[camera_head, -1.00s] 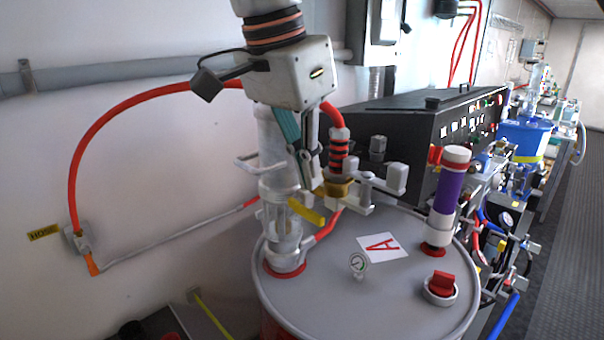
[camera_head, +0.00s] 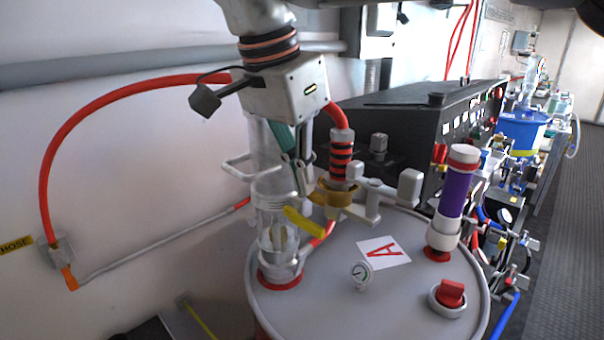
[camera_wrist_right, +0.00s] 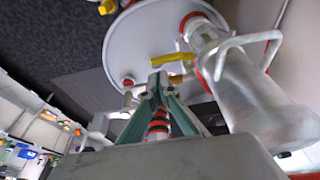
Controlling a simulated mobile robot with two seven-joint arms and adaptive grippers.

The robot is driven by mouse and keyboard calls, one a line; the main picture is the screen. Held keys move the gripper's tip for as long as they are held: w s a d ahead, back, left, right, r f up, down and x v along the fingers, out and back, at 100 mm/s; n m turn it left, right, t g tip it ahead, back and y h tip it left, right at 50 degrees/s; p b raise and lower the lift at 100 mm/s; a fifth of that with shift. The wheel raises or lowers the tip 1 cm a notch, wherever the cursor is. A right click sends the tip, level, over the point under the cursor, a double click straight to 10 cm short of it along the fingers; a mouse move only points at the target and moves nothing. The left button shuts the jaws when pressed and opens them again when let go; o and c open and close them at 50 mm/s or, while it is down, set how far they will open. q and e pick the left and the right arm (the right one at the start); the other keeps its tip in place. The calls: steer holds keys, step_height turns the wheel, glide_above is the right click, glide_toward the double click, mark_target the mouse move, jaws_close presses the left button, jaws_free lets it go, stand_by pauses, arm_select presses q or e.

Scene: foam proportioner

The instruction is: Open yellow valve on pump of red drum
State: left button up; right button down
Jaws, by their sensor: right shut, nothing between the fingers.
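The drum has a round grey lid (camera_head: 335,300) with a white label marked with a red "A" (camera_head: 384,252); only a sliver of its red side shows. A clear pump cylinder (camera_head: 278,225) stands at the lid's left edge. The yellow valve handle (camera_head: 305,226) sticks out beside the pump and slants down to the right; it also shows in the wrist view (camera_wrist_right: 172,59). My right gripper (camera_head: 301,188) points down just above and behind the handle, fingers shut and empty. In the wrist view its fingertips (camera_wrist_right: 157,84) are close to the handle; contact is unclear. My left gripper is not in view.
A red hose (camera_head: 60,150) loops from the wall to the pump. A purple cylinder (camera_head: 454,195), a red cap (camera_head: 451,294) and a small gauge (camera_head: 361,274) stand on the lid. A black control console (camera_head: 420,130) is behind. Open floor (camera_head: 560,250) lies at the right.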

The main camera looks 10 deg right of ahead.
mark_target(315, 224)
steer(key=x, duration=0.6)
steer(key=shift+w+d+f, duration=0.1)
steer(key=shift+d+f, duration=0.05)
steer(key=shift+f, duration=0.25)
steer(key=shift+b, duration=0.3)
steer(key=shift+d+f+t+b, duration=0.1)
steer(key=shift+f+t+b, duration=0.2)
steer(key=shift+b, duration=0.35)
steer(key=shift+y, duration=0.3)
